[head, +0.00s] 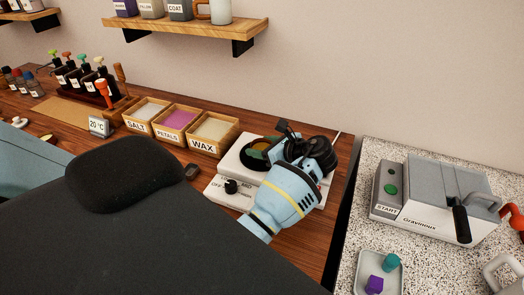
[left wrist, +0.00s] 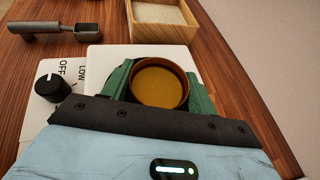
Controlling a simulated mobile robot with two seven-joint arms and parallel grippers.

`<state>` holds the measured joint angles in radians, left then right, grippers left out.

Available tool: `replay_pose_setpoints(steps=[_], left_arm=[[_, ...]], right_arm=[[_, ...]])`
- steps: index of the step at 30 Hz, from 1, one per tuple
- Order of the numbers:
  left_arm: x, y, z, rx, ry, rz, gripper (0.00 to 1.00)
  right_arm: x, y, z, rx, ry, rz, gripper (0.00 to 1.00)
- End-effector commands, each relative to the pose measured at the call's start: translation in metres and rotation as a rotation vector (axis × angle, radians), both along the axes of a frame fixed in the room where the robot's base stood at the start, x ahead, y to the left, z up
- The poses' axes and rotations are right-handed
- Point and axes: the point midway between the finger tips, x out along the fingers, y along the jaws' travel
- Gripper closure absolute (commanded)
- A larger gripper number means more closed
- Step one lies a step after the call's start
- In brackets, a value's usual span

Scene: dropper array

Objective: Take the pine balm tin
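A round amber tin (left wrist: 158,88) with a golden top surface is at the white hot plate (left wrist: 105,58), which has a black knob. No label on it is readable, so I cannot tell if it is the pine balm tin. My left gripper (left wrist: 160,92) has a green finger on each side of it, with no clear gap to either side. In the head view my left gripper (head: 268,150) is low over the hot plate (head: 232,182) and partly hides the tin. I cannot tell if the tin rests on the plate. My right gripper is not in view.
Wooden boxes marked SALT (head: 146,115), PETALS (head: 176,124) and WAX (head: 212,133) stand left of the hot plate. A dropper rack (head: 92,84) is farther left. A speckled counter at right holds a grey-white machine (head: 440,205) and a tray (head: 366,265) with two blocks.

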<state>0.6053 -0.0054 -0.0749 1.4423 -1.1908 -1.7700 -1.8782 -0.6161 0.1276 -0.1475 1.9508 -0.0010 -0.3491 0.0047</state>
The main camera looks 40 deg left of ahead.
Motion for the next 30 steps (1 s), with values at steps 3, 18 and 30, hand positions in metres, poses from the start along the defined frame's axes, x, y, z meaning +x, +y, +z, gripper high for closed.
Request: replay_pose_setpoints(steps=[3, 18, 30], left_arm=[[0.000, 0.000, 0.000, 0.000, 0.000, 0.000, 0.58], [0.000, 0.000, 0.003, 0.000, 0.000, 0.000, 0.70], [0.001, 0.000, 0.029, 0.000, -0.004, 0.000, 0.70]], right_arm=[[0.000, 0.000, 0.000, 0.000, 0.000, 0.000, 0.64], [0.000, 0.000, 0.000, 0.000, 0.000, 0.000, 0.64], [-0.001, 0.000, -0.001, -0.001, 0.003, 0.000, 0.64]])
